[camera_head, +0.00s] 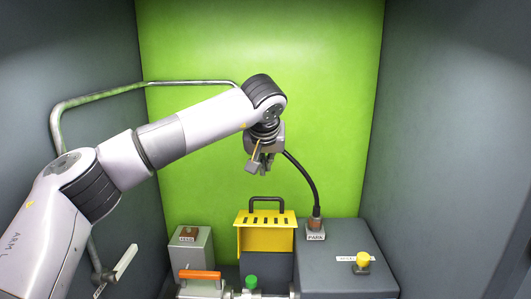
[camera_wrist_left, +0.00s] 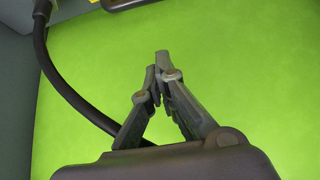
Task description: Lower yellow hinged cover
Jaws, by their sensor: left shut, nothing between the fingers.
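The yellow hinged cover (camera_head: 265,219) is in the lower middle of the head view. It has a row of dark slots and a black handle (camera_head: 267,200) standing at its top edge. Below the slotted panel is a yellow front part over a dark grey box. My left gripper (camera_head: 257,170) is above the cover and apart from it, pointing downward, with nothing held. In the left wrist view its fingers (camera_wrist_left: 162,62) are closed together against the green wall. A dark bar, perhaps the handle, shows at the top edge there. My right gripper is not in view.
A black cable (camera_head: 306,177) curves to the block marked PARK (camera_head: 315,231), right of the cover. A grey cabinet with a yellow knob (camera_head: 362,260) stands at right. A grey box (camera_head: 190,249), an orange handle (camera_head: 200,275) and a green knob (camera_head: 251,282) are lower left and front.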

